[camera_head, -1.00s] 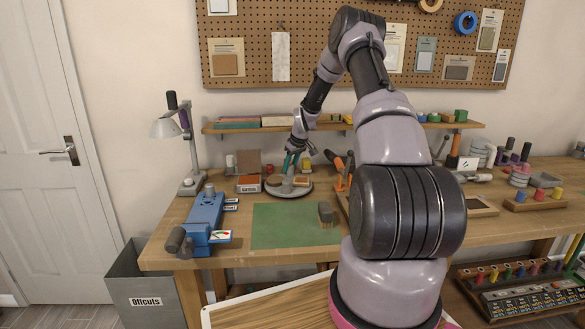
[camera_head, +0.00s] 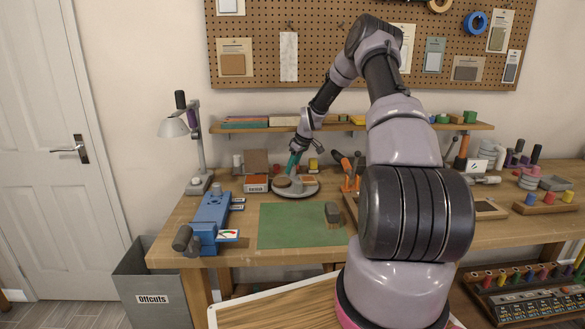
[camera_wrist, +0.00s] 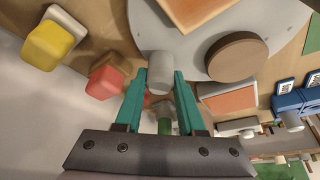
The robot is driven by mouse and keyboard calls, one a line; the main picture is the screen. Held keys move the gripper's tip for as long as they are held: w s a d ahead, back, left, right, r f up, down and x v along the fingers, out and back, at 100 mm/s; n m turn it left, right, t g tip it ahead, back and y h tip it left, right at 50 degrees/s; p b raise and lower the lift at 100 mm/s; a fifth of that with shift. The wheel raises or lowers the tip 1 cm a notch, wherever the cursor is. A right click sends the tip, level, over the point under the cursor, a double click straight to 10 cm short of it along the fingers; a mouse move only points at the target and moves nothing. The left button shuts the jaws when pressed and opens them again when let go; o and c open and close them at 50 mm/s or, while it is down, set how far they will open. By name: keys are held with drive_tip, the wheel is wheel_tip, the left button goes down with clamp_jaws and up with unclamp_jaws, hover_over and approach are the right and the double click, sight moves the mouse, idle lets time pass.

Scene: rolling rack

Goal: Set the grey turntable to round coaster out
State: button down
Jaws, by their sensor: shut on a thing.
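The grey turntable (camera_head: 296,194) is a round disc on the bench, left of my arm. It also fills the top of the wrist view (camera_wrist: 190,45). A round brown coaster (camera_head: 283,182) lies on its left part; the wrist view shows it right of centre (camera_wrist: 236,56). A square orange-tan piece (camera_head: 308,180) lies on its right part and shows at the wrist view's top (camera_wrist: 195,10). My gripper (camera_head: 293,171) is at the turntable's back edge. Its teal fingers (camera_wrist: 160,82) are shut on a grey upright knob (camera_wrist: 160,66) at the rim.
A labelled orange box (camera_head: 256,184) stands close to the turntable's left. Orange-handled tools (camera_head: 349,168) stand to its right. Yellow (camera_wrist: 50,42) and red (camera_wrist: 105,80) pieces are near my fingers. A brush (camera_head: 332,213) lies on the green mat (camera_head: 285,228) in front; a shelf (camera_head: 260,128) is behind.

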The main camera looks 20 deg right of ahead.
drive_tip(key=shift+f, duration=0.1)
drive_tip(key=c, duration=0.5)
unclamp_jaws()
drive_tip(key=v, duration=1.1)
drive_tip(key=shift+w, duration=0.1)
